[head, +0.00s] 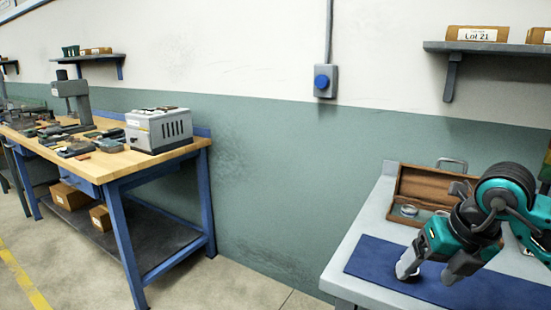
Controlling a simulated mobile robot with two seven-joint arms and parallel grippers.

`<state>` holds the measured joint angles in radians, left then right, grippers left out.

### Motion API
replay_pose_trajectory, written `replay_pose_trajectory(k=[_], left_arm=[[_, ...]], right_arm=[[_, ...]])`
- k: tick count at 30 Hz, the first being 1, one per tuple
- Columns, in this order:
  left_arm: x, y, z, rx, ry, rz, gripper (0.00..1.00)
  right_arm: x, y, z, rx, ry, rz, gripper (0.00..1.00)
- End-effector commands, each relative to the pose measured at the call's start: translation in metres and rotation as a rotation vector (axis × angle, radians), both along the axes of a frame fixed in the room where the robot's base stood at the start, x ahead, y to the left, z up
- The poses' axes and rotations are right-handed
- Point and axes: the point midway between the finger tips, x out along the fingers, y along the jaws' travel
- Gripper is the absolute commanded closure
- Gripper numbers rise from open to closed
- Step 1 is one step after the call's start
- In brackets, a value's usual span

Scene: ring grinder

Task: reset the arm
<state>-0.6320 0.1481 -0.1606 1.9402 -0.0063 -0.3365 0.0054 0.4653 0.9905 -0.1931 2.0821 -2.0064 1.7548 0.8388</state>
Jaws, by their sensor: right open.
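My right gripper (427,273) comes in from the right. Its two fingers are apart, pointing down just above or at the blue mat (376,257) on the grey table at the right. I see nothing clearly held between the fingers. My left gripper is not in view. An open wooden box (425,185) stands behind the gripper on the same table. A small round ring-like thing (409,210) lies at the box's front left. Part of the box is hidden by my right arm.
A wooden workbench (165,158) with blue legs stands at the left, holding a grey machine (158,129) and several small tools. A wall shelf (490,47) with boxes hangs at the upper right. The grey table's (352,232) left edge is clear. Open floor lies between bench and table.

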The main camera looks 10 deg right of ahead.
Motion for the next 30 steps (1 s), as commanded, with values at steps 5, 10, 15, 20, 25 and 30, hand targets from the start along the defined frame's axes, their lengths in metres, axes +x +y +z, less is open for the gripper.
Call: replay_pose_trajectory(k=[5,10,15,20,25,30], left_arm=[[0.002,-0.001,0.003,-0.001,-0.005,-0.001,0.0],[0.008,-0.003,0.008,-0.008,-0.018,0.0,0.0],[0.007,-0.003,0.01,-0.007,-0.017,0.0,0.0],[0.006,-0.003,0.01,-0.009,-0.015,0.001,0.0],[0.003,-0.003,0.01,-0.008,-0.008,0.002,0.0],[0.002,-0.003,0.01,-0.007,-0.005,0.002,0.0]], right_arm=[[-0.019,0.117,-0.037,0.538,0.029,0.243,0.2],[-0.035,0.195,-0.02,1.146,-0.018,0.218,0.2],[-0.02,0.203,-0.007,1.664,-0.102,-0.137,0.2],[-0.002,0.168,-0.055,1.935,-0.146,-0.732,0.2],[-0.028,0.136,-0.164,1.91,-0.075,-1.464,0.2],[-0.079,0.137,-0.242,1.74,0.064,-1.911,0.2]])
